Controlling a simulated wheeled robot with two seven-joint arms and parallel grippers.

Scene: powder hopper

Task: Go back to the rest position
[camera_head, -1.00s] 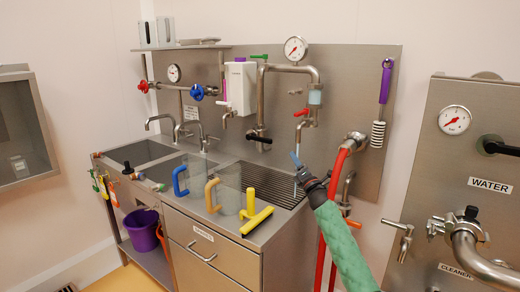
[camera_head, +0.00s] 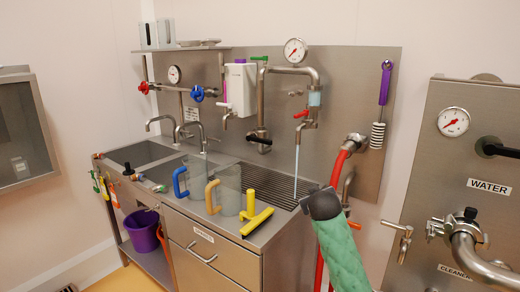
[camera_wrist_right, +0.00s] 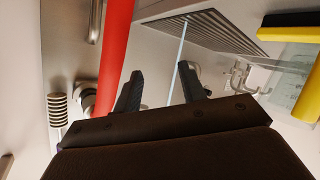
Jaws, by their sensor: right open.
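My right gripper (camera_head: 322,203) is at the end of my green-sleeved arm, in front of the sink unit's right end. In the right wrist view its two dark fingers (camera_wrist_right: 160,92) are apart with nothing held between them. A thin pale stream (camera_head: 297,158) runs from the tap with the red lever (camera_head: 300,114) down to the slatted drain grate (camera_head: 262,184). The stream also shows beyond the fingers in the wrist view (camera_wrist_right: 177,62), and I see no contact with it. My left gripper is not in view.
The red hose (camera_head: 335,170) hangs close beside my right gripper.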

